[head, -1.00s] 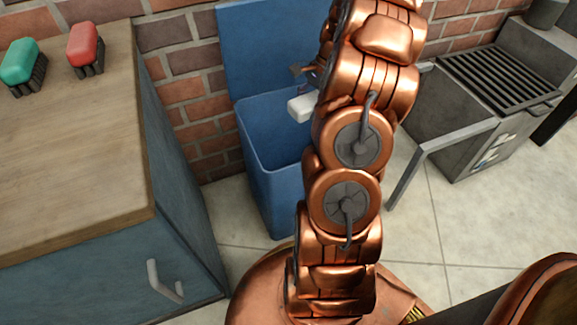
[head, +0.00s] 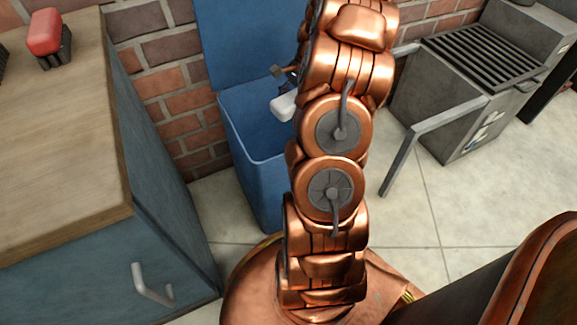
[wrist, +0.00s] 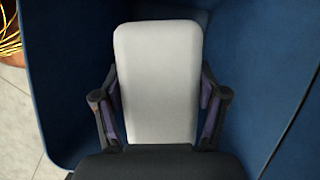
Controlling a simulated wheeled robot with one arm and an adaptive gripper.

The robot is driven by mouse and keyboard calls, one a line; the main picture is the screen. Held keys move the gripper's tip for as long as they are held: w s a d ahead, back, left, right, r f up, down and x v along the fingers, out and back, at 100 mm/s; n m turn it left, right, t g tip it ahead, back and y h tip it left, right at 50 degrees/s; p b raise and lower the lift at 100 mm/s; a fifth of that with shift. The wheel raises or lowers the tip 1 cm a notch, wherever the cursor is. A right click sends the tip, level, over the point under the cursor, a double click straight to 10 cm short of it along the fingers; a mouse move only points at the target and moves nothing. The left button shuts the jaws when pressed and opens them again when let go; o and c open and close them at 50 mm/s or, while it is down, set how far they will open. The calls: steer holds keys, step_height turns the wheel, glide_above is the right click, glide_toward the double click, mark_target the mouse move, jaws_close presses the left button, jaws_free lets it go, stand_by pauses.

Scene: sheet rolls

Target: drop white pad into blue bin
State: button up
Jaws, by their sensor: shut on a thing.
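The white pad (wrist: 158,80) is between the two fingers of my gripper (wrist: 160,104), which is shut on its sides in the wrist view. In the head view a small part of the white pad (head: 284,106) shows at the left of my arm. The blue bin (head: 259,160) stands open against the brick wall, its lid (head: 240,45) raised behind. In the wrist view the blue bin's walls (wrist: 65,95) surround the pad on both sides. My arm hides the right part of the bin and most of my gripper in the head view.
A wooden-topped cabinet (head: 60,150) with a red-backed brush (head: 48,35) stands at the left. A grey grill (head: 450,95) with a side handle stands at the right. Tiled floor (head: 425,215) is bare between my base and the grill.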

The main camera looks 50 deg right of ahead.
steer(key=o, duration=1.6)
steer(key=v, duration=1)
steer(key=shift+d+r, duration=0.2)
steer(key=shift+s+d+r, duration=0.15)
steer(key=shift+d+r, duration=0.05)
steer(key=shift+r, duration=0.45)
